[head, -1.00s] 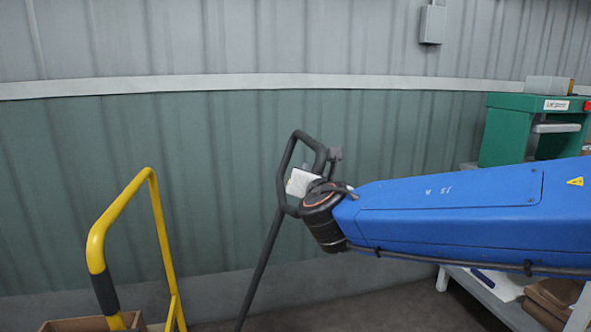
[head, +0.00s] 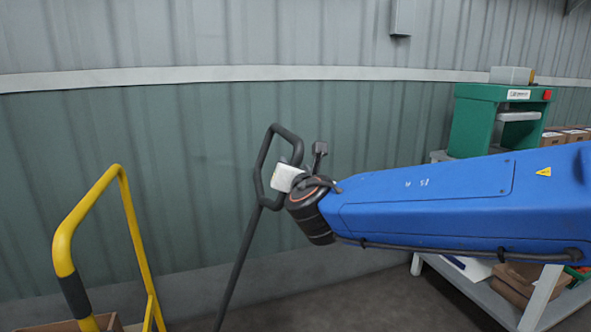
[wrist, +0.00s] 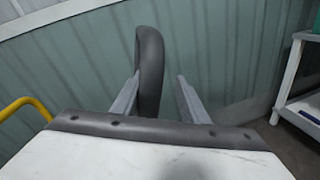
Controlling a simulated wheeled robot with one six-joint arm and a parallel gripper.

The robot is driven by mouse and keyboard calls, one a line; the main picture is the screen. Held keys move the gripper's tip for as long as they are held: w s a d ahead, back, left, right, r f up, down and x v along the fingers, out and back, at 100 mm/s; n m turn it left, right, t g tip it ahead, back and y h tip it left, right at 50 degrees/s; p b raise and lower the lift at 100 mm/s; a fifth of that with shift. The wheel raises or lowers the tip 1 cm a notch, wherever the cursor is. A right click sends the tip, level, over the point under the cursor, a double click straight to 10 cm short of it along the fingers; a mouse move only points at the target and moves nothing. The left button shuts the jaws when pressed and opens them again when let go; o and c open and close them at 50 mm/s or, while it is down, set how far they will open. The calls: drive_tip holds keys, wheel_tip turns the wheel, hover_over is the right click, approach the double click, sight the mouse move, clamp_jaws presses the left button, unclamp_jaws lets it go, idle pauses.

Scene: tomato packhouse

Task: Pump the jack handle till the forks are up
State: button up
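The jack handle is a black loop (head: 259,168) on a slanted black shaft (head: 237,264), standing in front of the wall in the head view. In the wrist view one dark bar of the loop (wrist: 150,65) rises between my fingers, close against the left finger, with a clear gap to the right finger. My gripper (wrist: 157,98) is open around this bar. In the head view its white body (head: 286,178) is at the right side of the loop, and its fingers are hard to make out. The forks and the jack's base are out of view.
A yellow trolley handle (head: 84,213) stands to the left, with a cardboard box (head: 62,326) below it. A grey bench (head: 545,296) with a green machine (head: 472,127) stands to the right. The corrugated wall (head: 150,160) is behind. Some floor (head: 375,300) is clear.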

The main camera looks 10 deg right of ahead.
drive_tip(key=shift+s, duration=0.1)
drive_tip(key=s+r, duration=0.1)
drive_tip(key=s, duration=1.6)
drive_tip(key=shift+d+r, duration=0.15)
drive_tip(key=shift+d, duration=0.3)
drive_tip(key=shift+s, duration=0.1)
drive_tip(key=shift+d, duration=0.1)
